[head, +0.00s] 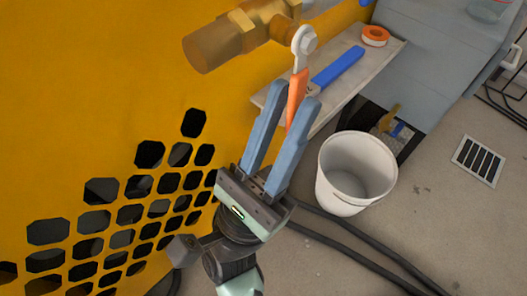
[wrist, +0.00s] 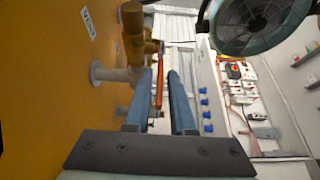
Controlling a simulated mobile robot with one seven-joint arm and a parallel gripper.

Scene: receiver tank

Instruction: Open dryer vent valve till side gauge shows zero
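A brass valve (head: 225,40) sticks out from the yellow panel at the top of the head view. Its orange lever (head: 297,95) hangs down from a pale metal hub (head: 304,42). My gripper (head: 296,92) is open, with its two blue fingers on either side of the lever. In the wrist view the orange lever (wrist: 160,90) shows between the fingers (wrist: 163,75), with a gap to the right finger; contact with the left finger I cannot tell. The brass body (wrist: 133,35) shows above. No side gauge is visible in either view.
A grey ledge (head: 330,95) beside the lever holds a blue-handled tool (head: 338,67) and an orange tape roll (head: 375,36). A white bucket (head: 355,170) stands on the floor below. Dark hoses (head: 350,255) run along the floor. The perforated yellow panel (head: 60,130) bounds the left.

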